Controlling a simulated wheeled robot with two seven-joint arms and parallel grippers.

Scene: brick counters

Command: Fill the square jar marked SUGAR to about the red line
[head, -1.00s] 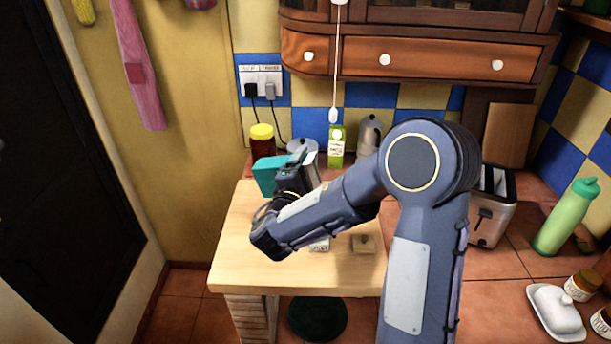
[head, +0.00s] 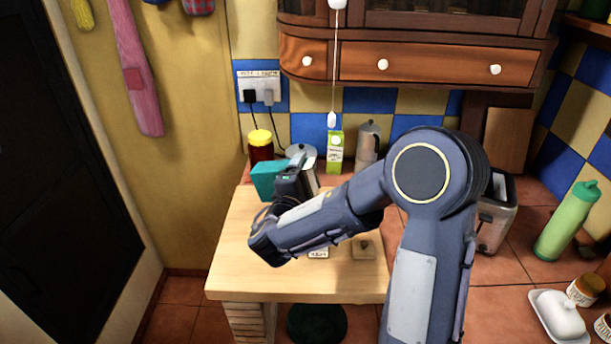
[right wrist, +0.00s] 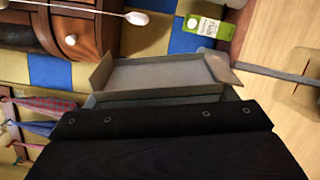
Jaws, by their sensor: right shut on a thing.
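My right gripper (head: 291,182) is shut on a teal carton (head: 267,180) above the far left part of the pale wooden counter. The carton leans to the left in the head view. In the right wrist view its open mouth (right wrist: 160,74) shows with flaps folded out and a grey inside; no contents can be made out. A white label (head: 319,254), too small to read, shows on the counter just below my forearm; the jar it may belong to is mostly hidden by my arm. A square lid with a knob (head: 363,248) lies to its right. My left gripper is out of view.
Behind the gripper stand a metal pot (head: 301,152), a yellow-lidded jar (head: 260,145), a green and white carton (head: 335,152) and a moka pot (head: 368,142). A toaster (head: 496,215) and a green bottle (head: 567,222) stand right. The front of the wooden counter (head: 240,275) is clear.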

